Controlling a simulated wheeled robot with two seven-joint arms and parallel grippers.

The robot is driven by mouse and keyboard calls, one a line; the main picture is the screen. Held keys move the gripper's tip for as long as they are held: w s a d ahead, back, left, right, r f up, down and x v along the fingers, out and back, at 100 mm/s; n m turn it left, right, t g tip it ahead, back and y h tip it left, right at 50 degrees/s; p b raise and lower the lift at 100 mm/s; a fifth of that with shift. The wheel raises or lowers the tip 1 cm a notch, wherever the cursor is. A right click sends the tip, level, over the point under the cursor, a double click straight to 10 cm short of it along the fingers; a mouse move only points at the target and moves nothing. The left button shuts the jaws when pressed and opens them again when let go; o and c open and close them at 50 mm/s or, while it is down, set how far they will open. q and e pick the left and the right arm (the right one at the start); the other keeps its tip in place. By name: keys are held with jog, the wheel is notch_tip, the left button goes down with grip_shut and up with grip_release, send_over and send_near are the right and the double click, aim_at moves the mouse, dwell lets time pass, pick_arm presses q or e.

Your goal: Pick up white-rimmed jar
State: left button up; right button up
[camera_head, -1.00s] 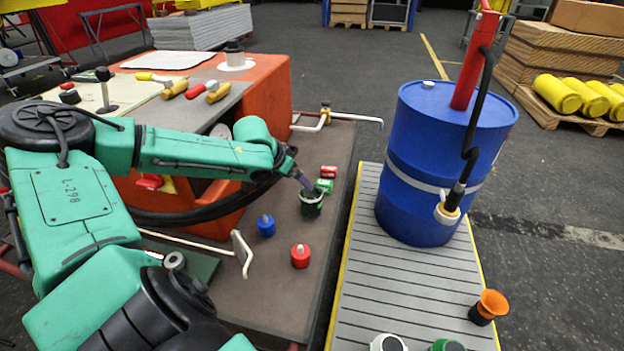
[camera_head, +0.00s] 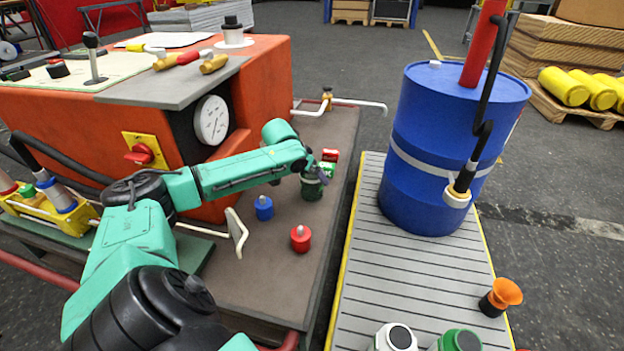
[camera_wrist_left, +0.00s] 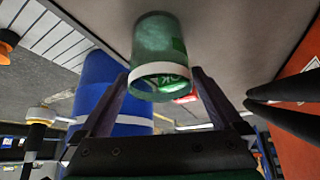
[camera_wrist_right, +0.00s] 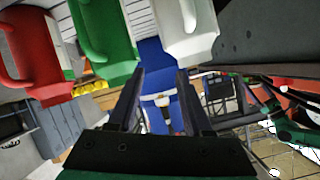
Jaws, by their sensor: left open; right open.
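The white-rimmed jar (camera_head: 312,189) is dark green and stands upright on the grey-brown bench top. In the left wrist view, the jar (camera_wrist_left: 158,50) shows a white band at its rim. My left gripper (camera_head: 317,174) is at the jar's top, partly covering it. In the left wrist view, the open fingers of the left gripper (camera_wrist_left: 161,82) stand on either side of the rim, with the jar between them. Whether they touch it I cannot tell. My right gripper (camera_wrist_right: 161,74) is open and empty in the right wrist view; the head view does not show it.
A green can (camera_head: 327,170) and a red can (camera_head: 330,155) stand close behind the jar. A blue drum (camera_head: 424,150) stands to the right. A white jug (camera_wrist_right: 186,25) is near my right gripper.

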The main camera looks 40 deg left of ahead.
pick_arm(q)
jog(key=shift+w+f, duration=0.25)
jog(key=shift+f, duration=0.15)
jog(key=shift+r, duration=0.15)
jog(key=c, duration=1.2)
